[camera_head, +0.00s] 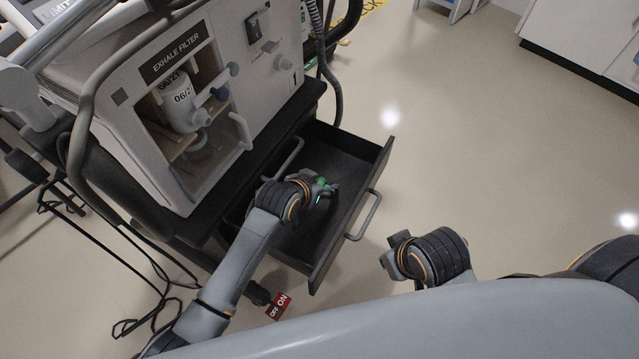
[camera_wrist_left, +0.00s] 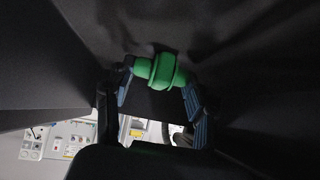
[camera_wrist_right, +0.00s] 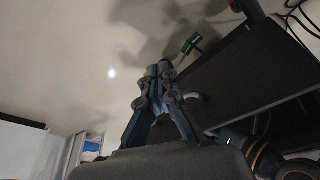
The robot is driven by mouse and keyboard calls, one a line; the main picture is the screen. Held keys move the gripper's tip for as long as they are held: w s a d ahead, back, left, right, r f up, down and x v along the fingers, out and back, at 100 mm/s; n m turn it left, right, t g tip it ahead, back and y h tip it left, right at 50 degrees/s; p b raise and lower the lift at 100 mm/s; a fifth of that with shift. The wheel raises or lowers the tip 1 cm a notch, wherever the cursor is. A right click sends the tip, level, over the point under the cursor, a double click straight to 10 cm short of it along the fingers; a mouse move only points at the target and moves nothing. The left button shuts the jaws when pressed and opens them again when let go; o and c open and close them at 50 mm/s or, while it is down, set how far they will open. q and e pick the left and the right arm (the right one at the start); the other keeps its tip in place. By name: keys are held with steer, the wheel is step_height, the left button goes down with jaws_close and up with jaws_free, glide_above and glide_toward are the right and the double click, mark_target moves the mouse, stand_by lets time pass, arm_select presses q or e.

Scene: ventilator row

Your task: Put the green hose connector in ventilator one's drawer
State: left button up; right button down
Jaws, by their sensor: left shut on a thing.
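The green hose connector (camera_head: 321,184) is held between the fingertips of my left gripper (camera_head: 324,190). In the left wrist view the connector (camera_wrist_left: 161,71) lies crosswise between the two fingers (camera_wrist_left: 158,84), with dark drawer surfaces behind it. The dark drawer (camera_head: 345,160) under the ventilator (camera_head: 190,95) is pulled open, and my left gripper is within its outline in the head view. I cannot tell how far the connector is above the drawer floor. My right gripper (camera_head: 391,262) is outside the drawer, right of its front; in the right wrist view its fingertips (camera_wrist_right: 160,76) meet, empty.
The drawer's front handle (camera_head: 366,216) faces right. A red ON/OFF tag (camera_head: 279,305) hangs below the drawer, and black cables (camera_head: 150,325) lie on the floor at left. The floor (camera_head: 480,140) to the right is clear, up to white cabinets (camera_head: 585,40).

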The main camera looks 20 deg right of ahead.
arm_select(q)
steer(key=shift+f, duration=0.15)
steer(key=o, duration=0.6)
arm_select(e)
steer(key=shift+r, duration=0.1)
arm_select(q)
steer(key=shift+r, duration=0.3)
steer(key=p+v, duration=0.2)
steer(key=v, duration=0.3)
steer(key=shift+s+a+r, duration=0.15)
steer(key=shift+r, duration=0.05)
steer(key=shift+p+v, duration=1.15)
steer(key=shift+v, duration=1.95)
arm_select(e)
step_height(320, 180, down, 15)
steer(key=g, duration=0.1)
steer(key=shift+w+a, duration=0.15)
steer(key=shift+w, duration=0.1)
